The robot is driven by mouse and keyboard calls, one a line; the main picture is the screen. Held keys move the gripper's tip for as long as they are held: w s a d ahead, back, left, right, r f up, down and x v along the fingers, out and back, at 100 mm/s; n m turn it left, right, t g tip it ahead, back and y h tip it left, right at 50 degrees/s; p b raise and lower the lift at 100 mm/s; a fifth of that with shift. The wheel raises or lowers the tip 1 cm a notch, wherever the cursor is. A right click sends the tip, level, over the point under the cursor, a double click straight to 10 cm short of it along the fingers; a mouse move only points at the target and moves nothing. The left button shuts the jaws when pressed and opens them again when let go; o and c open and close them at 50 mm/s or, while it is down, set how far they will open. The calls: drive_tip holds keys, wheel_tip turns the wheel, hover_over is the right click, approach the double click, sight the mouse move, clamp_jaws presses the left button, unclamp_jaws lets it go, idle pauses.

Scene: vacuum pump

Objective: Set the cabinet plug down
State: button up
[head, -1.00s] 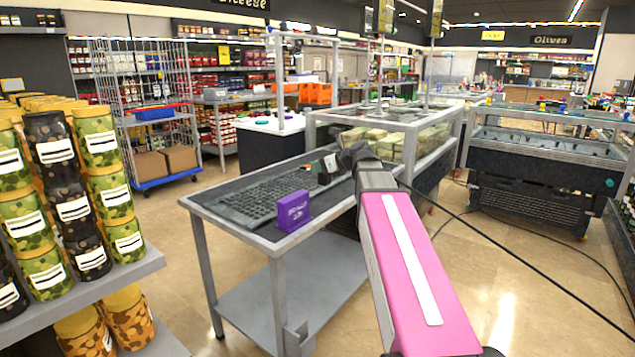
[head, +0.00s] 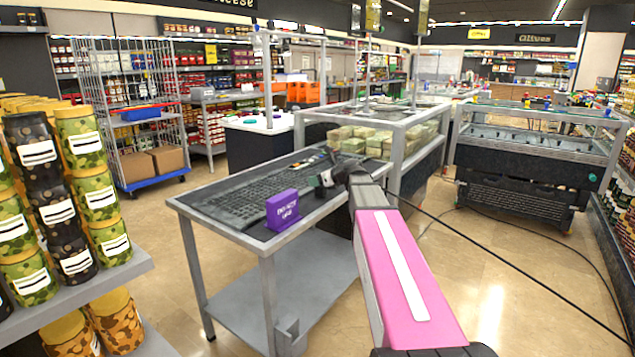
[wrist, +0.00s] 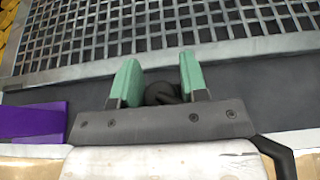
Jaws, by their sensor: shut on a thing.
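The cabinet plug (wrist: 162,92) shows in the wrist view as a dark rounded piece between the two green fingertips. My gripper (wrist: 160,80) is shut on it, with the fingers apart by the plug's width. In the head view my gripper (head: 328,180) is over the right part of the grey metal table (head: 185,207), beyond the purple box. The plug itself is too small and dark to make out there. In the wrist view it is over a dark bare strip beside a metal grating (wrist: 200,35). I cannot tell whether it touches the table.
A purple box (head: 282,211) stands on the table's near edge, left of my gripper. A dark mesh panel (head: 245,195) covers much of the tabletop. A black cable (head: 500,262) runs right from beside my arm. A dark cabinet (head: 525,165) stands at right. Jars (head: 75,190) fill the left shelf.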

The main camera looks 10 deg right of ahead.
drive_tip(key=shift+f, duration=0.25)
drive_tip(key=o, duration=1)
drive_tip(key=shift+f, duration=0.1)
drive_tip(key=shift+c, duration=0.2)
drive_tip(key=v, duration=1.2)
